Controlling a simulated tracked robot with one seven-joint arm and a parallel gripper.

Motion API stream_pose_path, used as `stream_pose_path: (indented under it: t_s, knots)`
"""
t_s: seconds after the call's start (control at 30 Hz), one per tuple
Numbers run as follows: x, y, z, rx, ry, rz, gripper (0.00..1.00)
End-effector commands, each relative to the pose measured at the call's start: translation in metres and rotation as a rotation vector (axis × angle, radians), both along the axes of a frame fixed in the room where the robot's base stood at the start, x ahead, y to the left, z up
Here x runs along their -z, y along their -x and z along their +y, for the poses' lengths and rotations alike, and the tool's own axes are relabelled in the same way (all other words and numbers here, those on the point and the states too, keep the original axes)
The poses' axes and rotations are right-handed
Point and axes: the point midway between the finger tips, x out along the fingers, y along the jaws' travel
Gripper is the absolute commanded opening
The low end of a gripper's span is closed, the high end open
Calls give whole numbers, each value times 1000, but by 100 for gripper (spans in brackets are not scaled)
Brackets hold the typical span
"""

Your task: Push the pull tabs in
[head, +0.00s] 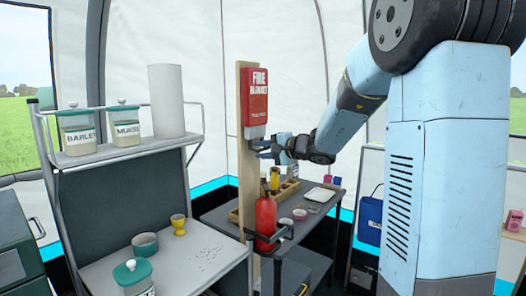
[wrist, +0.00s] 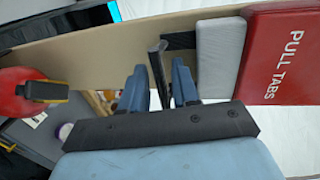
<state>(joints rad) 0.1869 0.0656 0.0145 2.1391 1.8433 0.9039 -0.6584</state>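The red fire blanket case (head: 255,97) hangs on a wooden board in the head view. In the wrist view its red front (wrist: 286,52) reads "PULL TABS", and a light grey part (wrist: 221,56) sticks out of its lower end. Beyond the grey part are a dark piece (wrist: 179,41) and a dark upright strip (wrist: 158,66), which look like the pull tabs. My gripper (head: 262,149) is just below the case. In the wrist view its blue fingers (wrist: 160,88) are apart, with the dark strip between them. I cannot tell whether either finger touches it.
The wooden board (head: 245,180) stands close behind my gripper. A red extinguisher (head: 265,217) is mounted below. A dark table (head: 310,212) with small bowls and bottles stands behind. A shelf unit (head: 125,153) with jars and a paper roll is at left.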

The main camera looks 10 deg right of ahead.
Motion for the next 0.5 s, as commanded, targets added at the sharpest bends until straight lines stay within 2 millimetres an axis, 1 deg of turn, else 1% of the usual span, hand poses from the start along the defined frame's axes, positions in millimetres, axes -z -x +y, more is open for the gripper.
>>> stream_pose_path:
  t_s: [0.1,0.13,0.4,0.43,0.5]
  knots:
    - [0,0,0,0,0,0,30]
    - [0,0,0,0,0,0,28]
    - [0,0,0,0,0,0,2]
    - [0,0,0,0,0,0,0]
    - [0,0,0,0,0,0,0]
